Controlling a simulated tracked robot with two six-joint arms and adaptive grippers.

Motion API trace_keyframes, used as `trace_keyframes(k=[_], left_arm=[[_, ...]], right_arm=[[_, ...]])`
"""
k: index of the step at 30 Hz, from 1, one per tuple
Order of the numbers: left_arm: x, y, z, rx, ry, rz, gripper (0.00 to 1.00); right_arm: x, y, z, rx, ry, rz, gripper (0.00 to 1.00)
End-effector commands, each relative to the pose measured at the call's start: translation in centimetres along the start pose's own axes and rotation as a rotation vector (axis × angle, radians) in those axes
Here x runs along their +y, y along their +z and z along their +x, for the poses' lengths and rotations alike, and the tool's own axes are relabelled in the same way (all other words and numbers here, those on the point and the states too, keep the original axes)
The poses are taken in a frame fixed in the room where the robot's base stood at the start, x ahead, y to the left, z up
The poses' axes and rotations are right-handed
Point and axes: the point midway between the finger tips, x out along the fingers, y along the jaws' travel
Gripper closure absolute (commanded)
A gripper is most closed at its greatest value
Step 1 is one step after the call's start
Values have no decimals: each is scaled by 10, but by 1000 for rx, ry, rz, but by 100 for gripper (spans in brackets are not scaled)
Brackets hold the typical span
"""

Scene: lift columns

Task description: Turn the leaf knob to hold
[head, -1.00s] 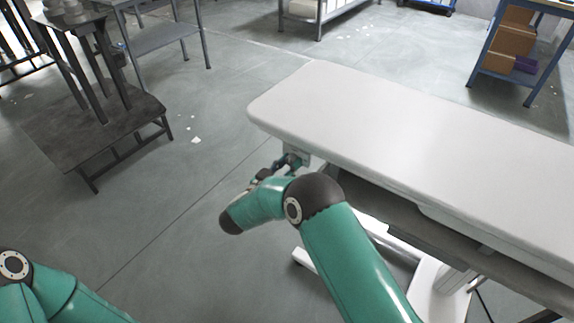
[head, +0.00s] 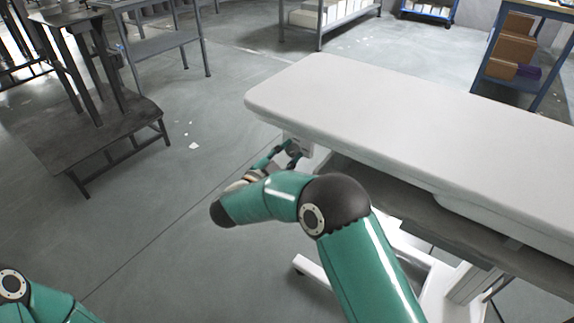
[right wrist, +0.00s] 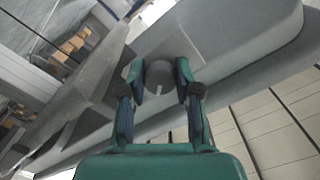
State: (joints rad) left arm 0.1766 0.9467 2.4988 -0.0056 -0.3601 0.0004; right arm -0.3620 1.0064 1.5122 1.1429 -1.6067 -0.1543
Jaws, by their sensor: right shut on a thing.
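The leaf knob (right wrist: 160,77) is a grey round knob on a plate (right wrist: 148,62) under the end of a white table (head: 400,120). A short light mark shows on its face, towards the bottom in the right wrist view. My right gripper (right wrist: 160,76) has one finger on each side of the knob and is shut on it. In the head view, my right gripper (head: 286,153) is at the plate below the table's near left corner, with the knob mostly hidden by the fingers. My left gripper is out of view; only part of the left arm shows at lower left.
The table's edge hangs just above my right gripper. A dark low bench (head: 85,150) stands at the left on open grey floor. Shelves (head: 512,55) with boxes stand at the back right.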

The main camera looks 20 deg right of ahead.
Motion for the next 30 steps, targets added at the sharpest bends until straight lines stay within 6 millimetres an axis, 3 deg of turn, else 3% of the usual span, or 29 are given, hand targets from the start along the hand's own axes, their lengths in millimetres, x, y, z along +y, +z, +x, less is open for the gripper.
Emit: trace_keyframes(k=[3,15,30], left_arm=[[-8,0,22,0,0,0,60],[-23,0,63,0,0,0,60],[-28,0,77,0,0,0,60]], right_arm=[[6,5,0,2,6,111,100],[5,4,1,4,9,428,100],[3,1,1,4,11,560,100]])
